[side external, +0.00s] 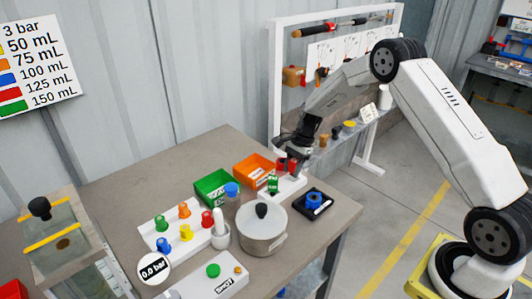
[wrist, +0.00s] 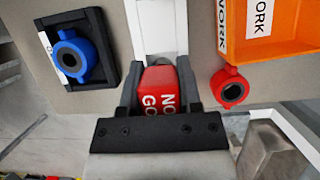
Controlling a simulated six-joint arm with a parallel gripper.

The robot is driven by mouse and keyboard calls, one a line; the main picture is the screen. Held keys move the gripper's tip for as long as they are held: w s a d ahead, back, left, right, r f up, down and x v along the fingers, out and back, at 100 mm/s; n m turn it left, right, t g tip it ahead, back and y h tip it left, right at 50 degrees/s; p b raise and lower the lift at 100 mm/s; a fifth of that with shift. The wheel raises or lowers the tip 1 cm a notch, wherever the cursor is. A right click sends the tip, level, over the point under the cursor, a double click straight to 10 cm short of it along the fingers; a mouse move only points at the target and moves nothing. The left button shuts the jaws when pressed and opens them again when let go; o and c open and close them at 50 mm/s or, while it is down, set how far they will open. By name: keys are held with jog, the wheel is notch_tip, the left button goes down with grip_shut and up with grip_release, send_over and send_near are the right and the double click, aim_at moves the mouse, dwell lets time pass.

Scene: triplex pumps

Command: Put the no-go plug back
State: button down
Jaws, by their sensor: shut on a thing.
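The no-go plug (wrist: 160,92) is a red block with white "NO GO" lettering. My gripper (wrist: 158,98) is shut on it, with a dark finger on either side. In the side view my gripper (side external: 289,153) points down over the back end of a white stand (side external: 291,187), and red shows at its jaws. A green plug (side external: 272,184) with a pale label is at the front of this stand. The stand also shows as a white strip (wrist: 161,25) beyond the plug in the wrist view. The plug's lower end is hidden, so I cannot tell whether it touches the stand.
A red ring (wrist: 231,87) lies close beside my gripper. A blue ring (wrist: 75,57) sits in a black tray (side external: 316,208) on the other side. Orange (side external: 252,169) and green (side external: 213,187) bins, a grey pot (side external: 262,232) and a rack of coloured plugs stand nearby.

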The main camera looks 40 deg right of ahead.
jog(key=shift+f, duration=0.8)
jog(key=shift+f, duration=0.15)
jog(key=shift+c, duration=1.4)
grip_release()
jog(key=v, duration=1.2)
